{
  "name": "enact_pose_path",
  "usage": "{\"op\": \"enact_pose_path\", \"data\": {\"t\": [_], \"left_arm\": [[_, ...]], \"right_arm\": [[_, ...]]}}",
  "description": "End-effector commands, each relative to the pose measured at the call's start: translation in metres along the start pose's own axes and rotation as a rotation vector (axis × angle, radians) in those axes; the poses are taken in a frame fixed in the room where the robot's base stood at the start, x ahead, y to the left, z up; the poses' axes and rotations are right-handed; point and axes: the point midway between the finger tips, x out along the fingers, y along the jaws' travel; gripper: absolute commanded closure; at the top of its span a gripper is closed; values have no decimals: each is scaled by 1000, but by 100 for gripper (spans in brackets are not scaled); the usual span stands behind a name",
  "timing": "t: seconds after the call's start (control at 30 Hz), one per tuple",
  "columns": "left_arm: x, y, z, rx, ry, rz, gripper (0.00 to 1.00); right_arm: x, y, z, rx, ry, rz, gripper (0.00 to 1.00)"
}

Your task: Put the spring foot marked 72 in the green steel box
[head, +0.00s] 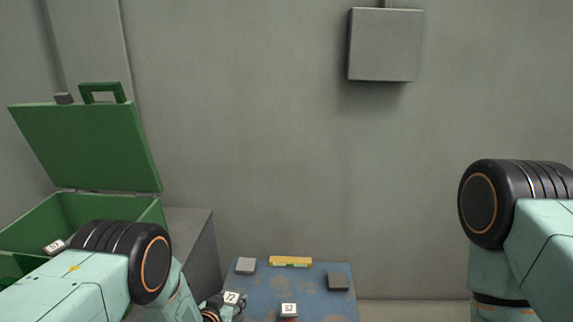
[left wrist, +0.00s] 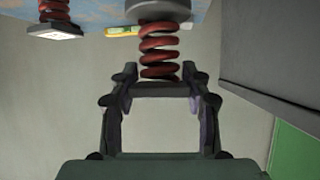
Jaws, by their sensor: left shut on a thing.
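A spring foot with a label that appears to read 72 (head: 231,297) is at the left edge of the blue table, at my left gripper (head: 222,309). Another spring foot, marked 52 (head: 288,309), stands to the right; a red spring with a pale plate (left wrist: 55,29) shows in the wrist view. The green steel box (head: 110,208) stands open at left, partly hidden by my left arm. My right gripper is out of view.
The worn blue table (head: 262,290) also holds a grey block (head: 245,265), a yellow bar (head: 290,261) and a dark block (head: 338,281). A labelled piece (head: 54,246) shows at the green box. A grey cabinet (head: 200,240) stands between box and table.

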Motion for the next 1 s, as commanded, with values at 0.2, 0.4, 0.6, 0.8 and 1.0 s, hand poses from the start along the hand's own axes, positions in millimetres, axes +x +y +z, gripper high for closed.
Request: {"op": "enact_pose_path", "data": {"t": [0.2,0.4,0.6,0.8,1.0], "left_arm": [[-48,2,65,94,-5,180,97],[-105,-16,79,170,-2,317,97],[-169,-27,67,240,3,448,97],[-237,-19,31,309,9,578,97],[-286,3,-14,364,11,674,97]], "right_arm": [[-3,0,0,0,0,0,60],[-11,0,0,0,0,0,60],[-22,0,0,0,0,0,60],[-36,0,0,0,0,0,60],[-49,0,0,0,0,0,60]]}}
